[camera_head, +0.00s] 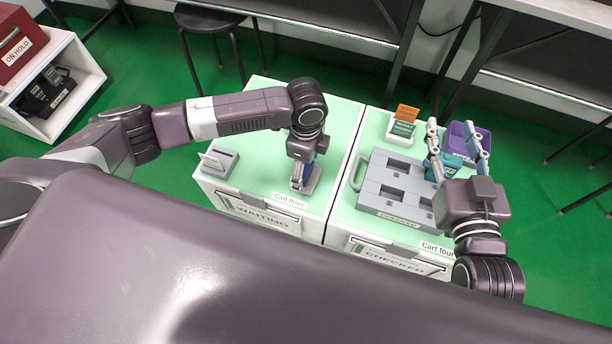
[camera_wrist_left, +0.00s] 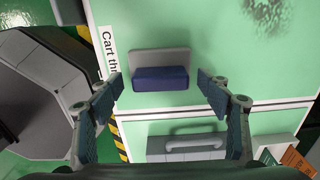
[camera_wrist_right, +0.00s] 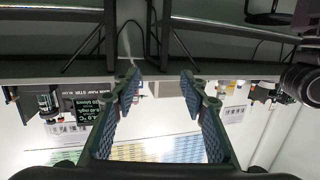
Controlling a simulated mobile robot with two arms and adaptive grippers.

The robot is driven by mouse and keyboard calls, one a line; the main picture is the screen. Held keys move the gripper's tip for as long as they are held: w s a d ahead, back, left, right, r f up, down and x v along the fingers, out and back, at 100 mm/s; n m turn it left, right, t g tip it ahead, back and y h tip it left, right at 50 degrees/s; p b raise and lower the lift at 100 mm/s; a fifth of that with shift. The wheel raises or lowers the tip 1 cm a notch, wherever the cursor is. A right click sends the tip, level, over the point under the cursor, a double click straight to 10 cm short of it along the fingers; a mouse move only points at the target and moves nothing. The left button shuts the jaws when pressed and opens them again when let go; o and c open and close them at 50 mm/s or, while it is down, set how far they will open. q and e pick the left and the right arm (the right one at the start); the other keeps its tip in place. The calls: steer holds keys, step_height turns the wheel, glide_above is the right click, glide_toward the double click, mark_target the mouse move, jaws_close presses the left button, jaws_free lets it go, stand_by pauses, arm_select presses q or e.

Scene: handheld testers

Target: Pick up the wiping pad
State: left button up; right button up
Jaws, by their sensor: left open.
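The wiping pad looks to be the dark blue block (camera_wrist_left: 160,79) on a light grey holder (camera_wrist_left: 160,57), on the green top of cart three (camera_wrist_left: 220,40). My left gripper (camera_head: 303,178) points down over it. In the left wrist view its fingers are open, one on each side of the blue block, with gaps on both sides. In the head view the gripper mostly hides the block. My right gripper (camera_head: 454,138) is open and empty above cart four (camera_head: 372,128), its fingers pointing up and away in the head view.
A grey case with compartments (camera_head: 372,200), a purple bin (camera_head: 484,137) and an orange and green card stand (camera_head: 403,127) are on cart four. A grey holder (camera_head: 222,158) stands at the left of cart three. Cart three's back area is clear.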

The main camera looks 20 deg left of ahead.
arm_select(q)
steer(key=shift+f, duration=0.55)
arm_select(e)
steer(key=r, duration=0.1)
steer(key=r+t, duration=0.1)
steer(key=shift+w+a+r+t, duration=0.2)
steer(key=shift+a+r+t, duration=0.1)
steer(key=shift+r, duration=0.1)
arm_select(q)
steer(key=shift+c, duration=0.4)
steer(key=c, duration=1.2)
steer(key=shift+r, duration=0.15)
arm_select(e)
steer(key=shift+f, duration=0.1)
